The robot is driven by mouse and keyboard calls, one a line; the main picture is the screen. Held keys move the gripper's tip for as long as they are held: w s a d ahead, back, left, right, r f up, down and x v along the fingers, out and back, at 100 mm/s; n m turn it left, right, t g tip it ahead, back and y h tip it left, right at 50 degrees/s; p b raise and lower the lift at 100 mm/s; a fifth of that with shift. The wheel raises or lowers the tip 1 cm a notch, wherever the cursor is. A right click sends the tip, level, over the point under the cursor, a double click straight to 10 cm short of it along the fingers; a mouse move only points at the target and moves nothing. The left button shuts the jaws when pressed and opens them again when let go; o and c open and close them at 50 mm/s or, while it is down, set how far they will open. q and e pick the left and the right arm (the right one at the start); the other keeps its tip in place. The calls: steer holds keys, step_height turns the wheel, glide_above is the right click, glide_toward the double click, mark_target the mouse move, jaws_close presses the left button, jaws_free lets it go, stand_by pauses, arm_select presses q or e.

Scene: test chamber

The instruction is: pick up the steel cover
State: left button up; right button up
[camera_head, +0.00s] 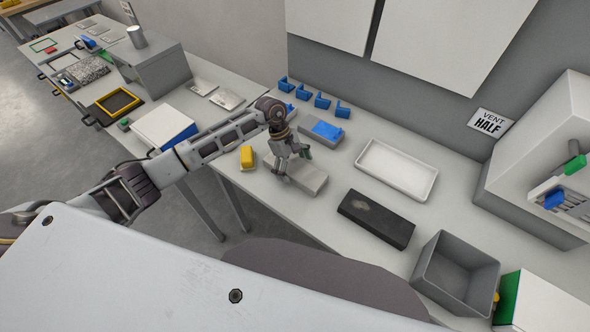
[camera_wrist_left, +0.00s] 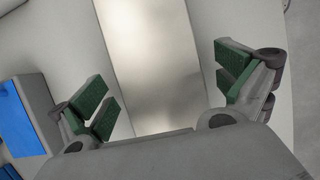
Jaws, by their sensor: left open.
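The steel cover (camera_head: 308,178) is a flat grey rectangular block on the bench, right under my left gripper. In the left wrist view the steel cover (camera_wrist_left: 152,62) is a shiny metal plate lying between the finger pads. My left gripper (camera_head: 293,162) points down over the cover. In the wrist view the left gripper (camera_wrist_left: 168,95) is open, with green pads apart on either side of the cover. I cannot tell how far above the cover the pads are. My right gripper is not in view.
A yellow block (camera_head: 247,157) lies left of the cover. A grey block with a blue top (camera_head: 322,131) is behind it. A white tray (camera_head: 397,171), a black block (camera_head: 376,218) and a grey bin (camera_head: 455,274) stand to the right. Blue brackets (camera_head: 321,101) line the back.

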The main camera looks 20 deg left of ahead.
mark_target(295, 167)
arm_select(q)
steer(key=c, duration=1.3)
steer(key=shift+r, duration=0.1)
steer(key=shift+r+b, duration=1)
steer(key=shift+r, duration=3.95)
